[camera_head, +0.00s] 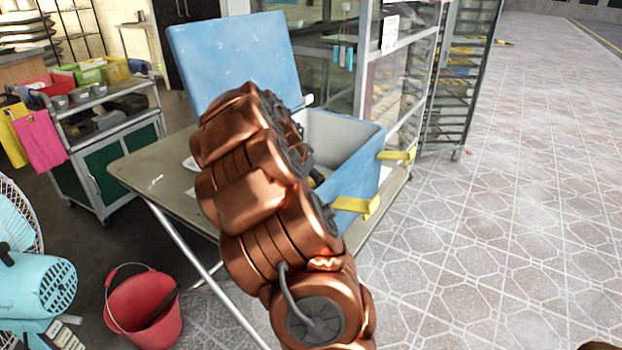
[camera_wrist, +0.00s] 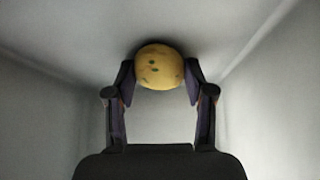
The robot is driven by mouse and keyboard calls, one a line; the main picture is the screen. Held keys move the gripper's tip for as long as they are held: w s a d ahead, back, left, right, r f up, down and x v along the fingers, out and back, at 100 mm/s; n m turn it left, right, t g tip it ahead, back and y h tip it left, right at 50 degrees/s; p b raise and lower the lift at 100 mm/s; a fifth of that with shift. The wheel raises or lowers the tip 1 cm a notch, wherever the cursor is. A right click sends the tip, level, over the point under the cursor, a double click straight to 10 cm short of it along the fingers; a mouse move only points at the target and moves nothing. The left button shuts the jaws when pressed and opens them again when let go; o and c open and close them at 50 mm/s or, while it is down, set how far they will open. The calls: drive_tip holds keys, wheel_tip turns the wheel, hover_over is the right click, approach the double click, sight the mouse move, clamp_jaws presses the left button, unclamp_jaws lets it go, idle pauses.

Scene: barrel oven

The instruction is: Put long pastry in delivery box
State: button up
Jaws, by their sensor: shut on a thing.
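The blue delivery box (camera_head: 362,178) stands on a folding table with its lid (camera_head: 232,55) raised and its pale inside partly visible. My gripper (camera_wrist: 162,78) is shut on the long pastry (camera_wrist: 159,62), seen end-on in the wrist view as a round yellow piece with dark green specks. Pale grey walls surround the gripper there, matching the box's inside. In the head view my copper arm reaches over the box and hides most of the gripper and the pastry. I cannot tell whether the pastry touches the box floor.
The folding table (camera_head: 140,165) carries the box near its right end. A glass cabinet and a tray rack (camera_head: 462,75) stand behind it. A green cart (camera_head: 120,165) is at left, with a red bucket (camera_head: 143,308) and a turquoise fan (camera_head: 35,285) in front. The tiled floor at right is clear.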

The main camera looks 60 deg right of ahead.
drive_tip(key=shift+f, duration=0.2)
drive_tip(key=o, duration=1.3)
drive_tip(key=v, duration=1.2)
drive_tip(key=shift+r+p, duration=0.2)
drive_tip(key=shift+p, duration=0.1)
